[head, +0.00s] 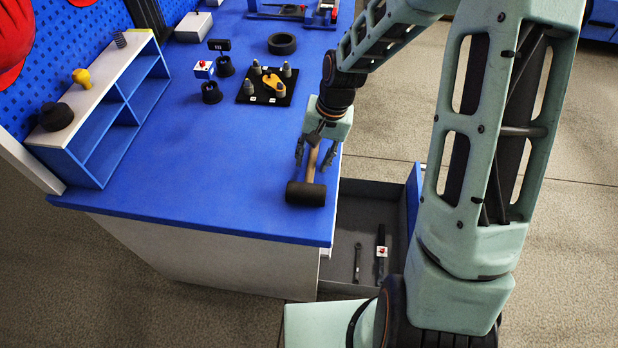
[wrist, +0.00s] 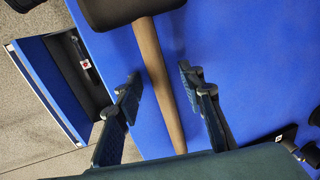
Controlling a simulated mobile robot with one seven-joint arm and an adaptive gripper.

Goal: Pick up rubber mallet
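The rubber mallet (head: 306,192) has a black head and a light wooden handle, and lies on the blue bench top near its front right corner. In the wrist view the mallet head (wrist: 125,10) is at the top edge, partly cut off, and the handle (wrist: 160,80) runs down between my fingers. My gripper (head: 315,152) is over the handle, one finger on each side. In the wrist view my gripper (wrist: 160,92) is open, with a gap between each finger and the handle. The handle's far end is hidden by the gripper body.
An open drawer (head: 345,215) with tools inside sticks out below the bench's right edge. A black fixture board (head: 245,97) with pegs and a yellow part lies farther back, near a black ring (head: 282,43). A shelf (head: 100,110) stands at left. The bench left of the mallet is clear.

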